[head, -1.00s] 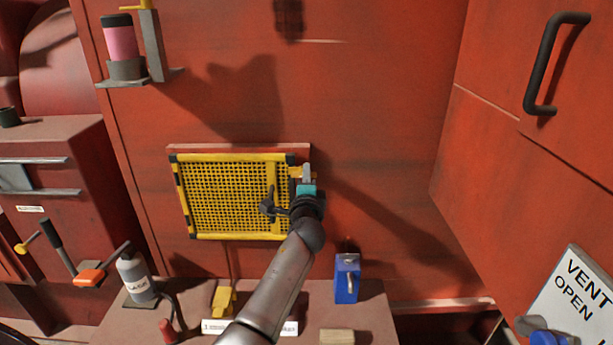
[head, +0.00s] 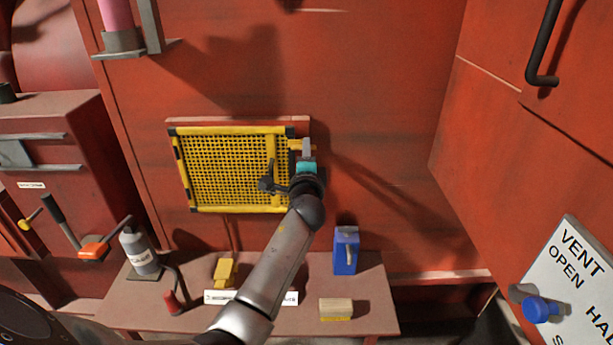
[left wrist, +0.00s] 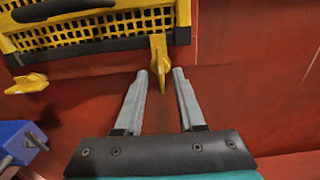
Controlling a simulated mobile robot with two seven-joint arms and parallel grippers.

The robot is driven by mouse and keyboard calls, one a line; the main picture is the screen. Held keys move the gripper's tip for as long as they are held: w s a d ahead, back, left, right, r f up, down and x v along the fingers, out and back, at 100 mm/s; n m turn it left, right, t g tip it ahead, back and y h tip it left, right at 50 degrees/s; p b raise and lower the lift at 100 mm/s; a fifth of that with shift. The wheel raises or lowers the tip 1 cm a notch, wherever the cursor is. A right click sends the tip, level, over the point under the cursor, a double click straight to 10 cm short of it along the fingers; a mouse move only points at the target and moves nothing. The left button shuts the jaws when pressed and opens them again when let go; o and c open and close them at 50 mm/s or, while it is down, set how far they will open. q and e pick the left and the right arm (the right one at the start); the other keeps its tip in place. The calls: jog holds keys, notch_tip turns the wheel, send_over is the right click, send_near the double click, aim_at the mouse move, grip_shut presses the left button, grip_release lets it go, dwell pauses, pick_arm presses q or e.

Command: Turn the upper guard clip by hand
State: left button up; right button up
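The yellow mesh guard (head: 232,170) sits on the red wall in the head view. The yellow upper guard clip (head: 297,145) is at its upper right edge. In the left wrist view the upper clip (left wrist: 158,62) points from the guard frame toward my gripper. My left gripper (head: 306,150) is at the clip in the head view. In the left wrist view its two grey fingers (left wrist: 160,73) are open, with the clip's tip between them in the picture; I see no clear contact. A second yellow clip (left wrist: 26,84) lies to the left there. My right gripper is not in view.
Below the guard is a bench (head: 365,310) with a blue box (head: 346,252), a yellow-edged block (head: 336,308), a yellow piece (head: 225,271) and a grey bottle (head: 138,252). A vent sign (head: 572,285) with a blue knob (head: 540,309) is at right.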

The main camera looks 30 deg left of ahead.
pick_arm(q)
jog(key=b+v, duration=0.1)
jog(key=v, duration=1.3)
jog(key=shift+f, duration=0.15)
jog(key=d+f+g+h+b, duration=0.1)
jog(key=d+f+h+b, duration=0.15)
jog(key=f, duration=0.95)
jog(key=d+f+g+h+b, duration=0.2)
jog(key=f+b, duration=0.1)
jog(key=f, duration=0.8)
jog(key=s+d+f+n+g+h+b, duration=0.15)
jog(key=s+f, duration=0.35)
jog(key=f, duration=0.7)
jog(key=s+d+f+n+g+h+b, duration=0.1)
jog(key=s+d+f+g+h+b, duration=0.3)
jog(key=f, duration=0.8)
jog(key=s+f+n+g+b, duration=0.2)
jog(key=s+f+n+b, duration=0.1)
jog(key=s+f, duration=1)
jog(key=s+f+n+g+b, duration=0.3)
jog(key=s+f, duration=1)
jog(key=s, duration=0.8)
jog(key=shift+s+a+f+n+g+b, duration=0.15)
jog(key=shift+s+a+n+g+b, duration=0.25)
jog(key=shift+b, duration=0.6)
